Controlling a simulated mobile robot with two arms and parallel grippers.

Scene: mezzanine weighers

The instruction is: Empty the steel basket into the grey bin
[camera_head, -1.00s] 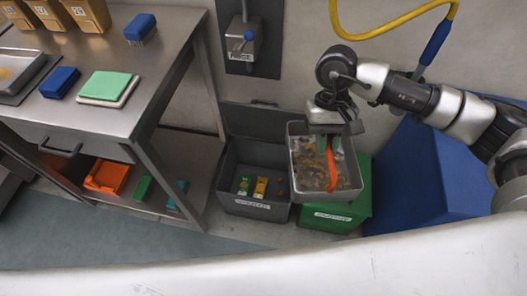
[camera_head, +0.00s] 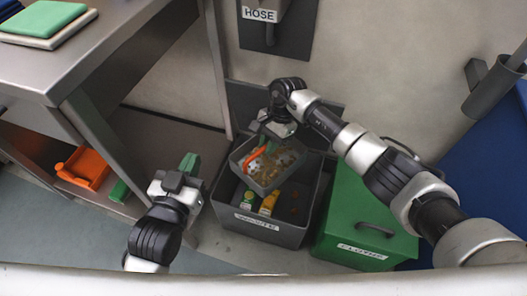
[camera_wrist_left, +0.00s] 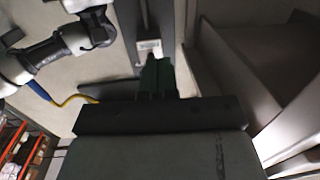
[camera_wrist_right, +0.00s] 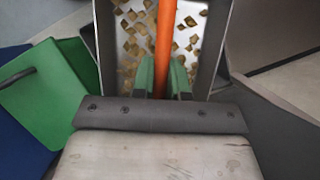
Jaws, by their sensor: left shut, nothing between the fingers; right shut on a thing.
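The steel basket (camera_head: 270,182) hangs over the grey bin (camera_head: 288,234), looks tilted, and has small yellow-brown pieces in it. An orange bar (camera_wrist_right: 165,40), apparently its handle, runs across the basket in the right wrist view. My right gripper (camera_wrist_right: 163,78) is shut on this bar with its green fingers. In the head view the right arm reaches the basket from the right. Inside the bin lie a yellow item (camera_head: 268,203) and a green-and-white item (camera_head: 248,196). My left gripper (camera_head: 187,163) is shut and empty, left of the bin, apart from the basket.
A closed green bin (camera_head: 362,215) with a handle stands right of the grey bin. A steel table (camera_head: 110,45) is at the left, with an orange tray (camera_head: 85,168) on its lower shelf. A hose holder (camera_head: 272,30) is on the wall behind.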

